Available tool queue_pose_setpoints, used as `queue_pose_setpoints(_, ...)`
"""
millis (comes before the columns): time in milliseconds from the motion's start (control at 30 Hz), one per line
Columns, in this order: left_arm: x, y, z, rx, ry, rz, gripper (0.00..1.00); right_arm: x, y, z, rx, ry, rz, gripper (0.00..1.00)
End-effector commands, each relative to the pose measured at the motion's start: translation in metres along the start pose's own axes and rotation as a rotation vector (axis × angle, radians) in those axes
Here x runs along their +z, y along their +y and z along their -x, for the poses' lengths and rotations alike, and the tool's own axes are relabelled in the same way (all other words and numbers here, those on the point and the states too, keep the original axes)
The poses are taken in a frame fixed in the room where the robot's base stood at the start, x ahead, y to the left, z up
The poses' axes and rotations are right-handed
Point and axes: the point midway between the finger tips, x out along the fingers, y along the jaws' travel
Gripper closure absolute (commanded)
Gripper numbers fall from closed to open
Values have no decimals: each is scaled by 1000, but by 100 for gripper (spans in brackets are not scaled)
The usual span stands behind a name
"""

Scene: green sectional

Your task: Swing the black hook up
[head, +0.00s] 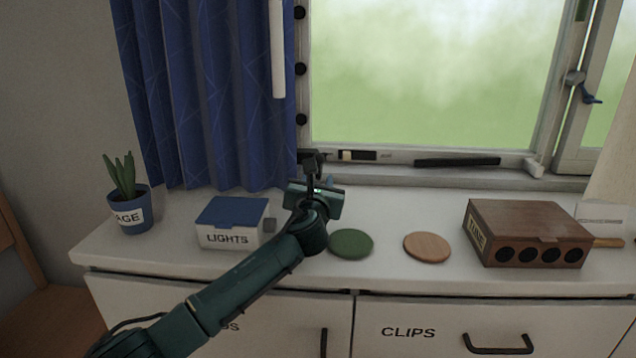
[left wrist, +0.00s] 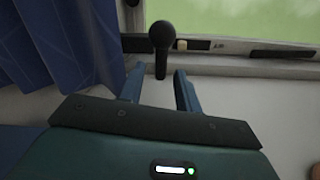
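The black hook (head: 311,160) is at the lower left corner of the window frame, beside the curtain. In the left wrist view, a black piece with a rounded top and a narrow stem (left wrist: 160,42) shows there; I take it to be the hook. My left gripper (head: 320,183) is just in front of it, with fingers apart. In the left wrist view, the stem's lower end lies between the two blue fingertips (left wrist: 159,72), with gaps on both sides. The gripper hides part of the hook in the head view. My right gripper is not in view.
A blue curtain (head: 205,95) hangs close on the left. On the white cabinet top are a potted plant (head: 130,212), a LIGHTS box (head: 228,232), a green disc (head: 350,243), a wooden disc (head: 427,247) and a brown box (head: 525,233). A black bar (head: 457,162) lies along the sill.

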Motion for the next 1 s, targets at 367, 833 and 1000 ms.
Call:
queue_pose_setpoints(367,0,0,-7,-1,0,0,67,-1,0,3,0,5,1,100)
queue_pose_setpoints(833,0,0,-7,-1,0,0,100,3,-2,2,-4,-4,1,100)
queue_pose_setpoints(1000,0,-1,-7,-2,0,-1,100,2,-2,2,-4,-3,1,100)
